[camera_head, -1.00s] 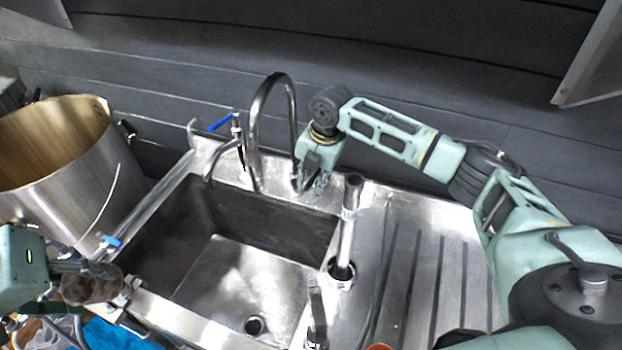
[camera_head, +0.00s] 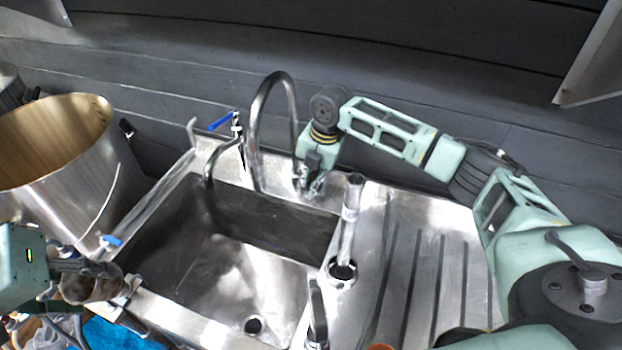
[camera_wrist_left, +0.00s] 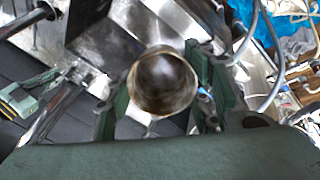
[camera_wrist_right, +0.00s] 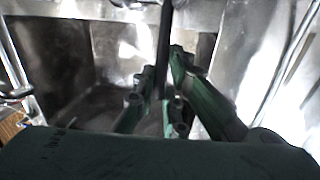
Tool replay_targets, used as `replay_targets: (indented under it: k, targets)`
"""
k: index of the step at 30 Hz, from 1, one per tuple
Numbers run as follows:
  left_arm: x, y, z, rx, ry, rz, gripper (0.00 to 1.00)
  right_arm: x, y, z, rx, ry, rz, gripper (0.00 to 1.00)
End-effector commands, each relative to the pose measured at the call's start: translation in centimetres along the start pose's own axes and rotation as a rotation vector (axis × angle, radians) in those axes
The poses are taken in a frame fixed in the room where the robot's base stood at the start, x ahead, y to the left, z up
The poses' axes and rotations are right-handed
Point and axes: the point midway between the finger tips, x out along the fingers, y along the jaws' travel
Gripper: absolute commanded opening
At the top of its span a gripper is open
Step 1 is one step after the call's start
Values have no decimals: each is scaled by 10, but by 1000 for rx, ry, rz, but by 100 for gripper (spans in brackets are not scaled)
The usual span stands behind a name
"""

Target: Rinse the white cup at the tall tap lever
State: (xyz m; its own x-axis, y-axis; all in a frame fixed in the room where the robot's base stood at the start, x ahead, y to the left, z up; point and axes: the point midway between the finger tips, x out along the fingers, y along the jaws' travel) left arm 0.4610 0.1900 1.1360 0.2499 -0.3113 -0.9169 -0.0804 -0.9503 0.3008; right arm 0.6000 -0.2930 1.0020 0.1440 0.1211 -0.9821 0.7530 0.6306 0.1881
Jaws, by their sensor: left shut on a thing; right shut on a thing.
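The cup (camera_head: 78,290) looks grey-brown rather than clean white. My left gripper (camera_head: 100,286) is shut on it beside the sink's left rim. The left wrist view shows the cup's round mouth (camera_wrist_left: 163,82) between the fingers. The tall tap (camera_head: 272,90) arches behind the sink basin. My right gripper (camera_head: 312,190) is at the tall tap's right side, with its fingers pointing down. In the right wrist view a thin dark upright bar, seemingly the tall tap lever (camera_wrist_right: 165,45), runs between the fingers. Its grip point is partly hidden. No water stream shows.
The steel sink (camera_head: 240,262) has an open, empty basin with a drain. A standpipe (camera_head: 350,205) stands at its right, beside the ribbed drainboard (camera_head: 425,270). A smaller tap with a blue handle (camera_head: 220,122) stands behind. A large metal pot (camera_head: 75,165) is at left.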

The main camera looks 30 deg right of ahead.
Motion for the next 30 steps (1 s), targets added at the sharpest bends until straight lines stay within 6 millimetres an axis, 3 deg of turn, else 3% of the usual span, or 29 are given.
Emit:
replay_targets:
  k: [12,22,23,30]
  targets:
    - [-10,3,-3,0,0,0,22,-7,-18,5,-236,45,7,0]
    - [-9,3,-3,0,0,0,22,-7,-19,6,-250,46,8,0]
    - [-9,3,-3,0,0,0,22,-7,-19,6,-250,46,8,13]
    - [-9,3,-3,0,0,0,22,-6,-20,5,-250,47,5,30]
